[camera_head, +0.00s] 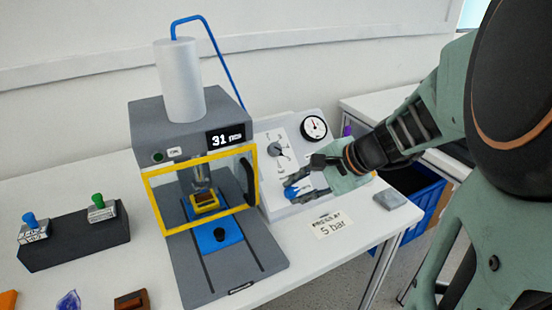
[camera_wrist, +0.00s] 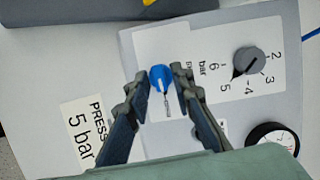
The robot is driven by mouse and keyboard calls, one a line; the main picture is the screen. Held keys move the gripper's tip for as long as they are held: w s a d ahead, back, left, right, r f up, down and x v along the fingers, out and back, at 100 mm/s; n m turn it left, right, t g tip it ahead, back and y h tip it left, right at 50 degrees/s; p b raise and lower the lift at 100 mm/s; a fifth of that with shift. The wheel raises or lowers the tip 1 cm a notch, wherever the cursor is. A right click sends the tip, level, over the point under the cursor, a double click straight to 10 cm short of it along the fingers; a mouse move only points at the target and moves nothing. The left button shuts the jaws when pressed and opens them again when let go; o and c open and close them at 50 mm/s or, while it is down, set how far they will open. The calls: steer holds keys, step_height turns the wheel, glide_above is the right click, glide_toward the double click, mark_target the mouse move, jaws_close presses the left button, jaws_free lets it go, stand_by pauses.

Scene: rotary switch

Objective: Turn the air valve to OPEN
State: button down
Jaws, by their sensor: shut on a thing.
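The air valve is a blue knob (camera_wrist: 162,74) with a white pointer line, on a light grey panel (camera_wrist: 142,50) in the wrist view. My gripper (camera_wrist: 161,88) has one finger on each side of the knob and is shut on it. The white line points roughly down in the wrist view, toward small lettering that I cannot read. In the head view my gripper (camera_head: 299,188) reaches the lower part of the panel (camera_head: 262,140) from the right. The fingers partly hide the knob there.
A grey pressure dial (camera_wrist: 248,62) and a round gauge (camera_head: 314,127) sit on the same panel. A card reading 5 bar (camera_head: 332,225) lies in front. A press with a yellow-framed guard (camera_head: 160,204) stands left. A grey block (camera_head: 391,198) lies near the table's right edge.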

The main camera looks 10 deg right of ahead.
steer(key=shift+m, duration=0.5)
steer(key=c, duration=2)
jaws_free()
steer(key=shift+d, duration=0.1)
steer(key=shift+s+d+r, duration=0.1)
steer(key=shift+d+r, duration=0.05)
steer(key=shift+r, duration=0.15)
steer(key=s+d, duration=0.8)
steer(key=s, duration=0.1)
steer(key=shift+d+r, duration=0.15)
steer(key=shift+d, duration=0.1)
